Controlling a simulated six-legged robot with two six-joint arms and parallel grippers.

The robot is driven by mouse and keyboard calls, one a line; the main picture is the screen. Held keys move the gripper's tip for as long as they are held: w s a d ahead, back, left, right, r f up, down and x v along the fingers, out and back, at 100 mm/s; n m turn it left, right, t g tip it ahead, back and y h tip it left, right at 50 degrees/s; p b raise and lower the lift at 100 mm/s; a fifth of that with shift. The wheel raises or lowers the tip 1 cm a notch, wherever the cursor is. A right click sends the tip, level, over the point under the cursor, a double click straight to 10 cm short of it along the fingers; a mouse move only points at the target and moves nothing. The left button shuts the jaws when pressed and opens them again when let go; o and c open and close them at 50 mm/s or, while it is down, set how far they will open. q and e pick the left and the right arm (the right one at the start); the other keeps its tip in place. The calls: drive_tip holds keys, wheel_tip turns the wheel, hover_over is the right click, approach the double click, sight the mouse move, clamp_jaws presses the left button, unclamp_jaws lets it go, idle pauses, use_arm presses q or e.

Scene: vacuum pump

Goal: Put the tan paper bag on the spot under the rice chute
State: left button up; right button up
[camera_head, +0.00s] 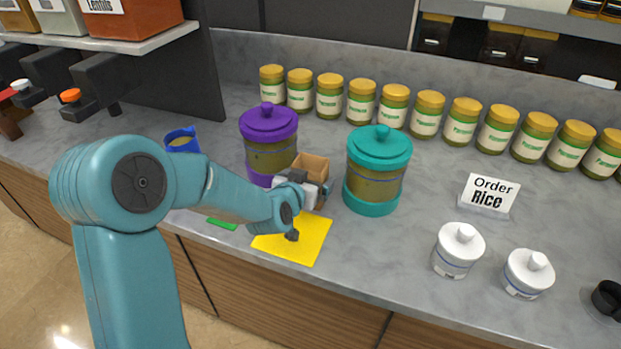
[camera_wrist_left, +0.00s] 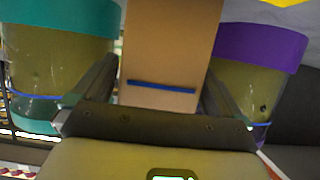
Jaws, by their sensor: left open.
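The tan paper bag (camera_head: 312,168) stands open-topped on the counter between a purple-lidded jar and a teal-lidded jar. My left gripper (camera_head: 312,193) is at the bag's near side and hides its lower part. In the left wrist view the bag (camera_wrist_left: 170,40), with a blue line across it, stands between the two spread fingers of my left gripper (camera_wrist_left: 165,75). The gripper is open. Black chutes show at the left, one with an orange tip (camera_head: 70,96) and one with a white tip (camera_head: 20,86). I cannot tell which is for rice. My right gripper is out of view.
The purple-lidded jar (camera_head: 268,155) and teal-lidded jar (camera_head: 376,185) stand close on either side. A yellow sheet (camera_head: 310,240) lies in front. A blue cup (camera_head: 182,138) stands left. An "Order Rice" sign (camera_head: 488,195) and white-lidded jars (camera_head: 458,252) are right. Several labelled jars line the back.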

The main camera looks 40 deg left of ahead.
use_arm(q)
drive_tip(key=shift+x, duration=0.85)
drive_tip(key=shift+s, duration=0.1)
drive_tip(key=c, duration=0.9)
drive_tip(key=shift+r, duration=0.1)
drive_tip(key=shift+c, duration=0.2)
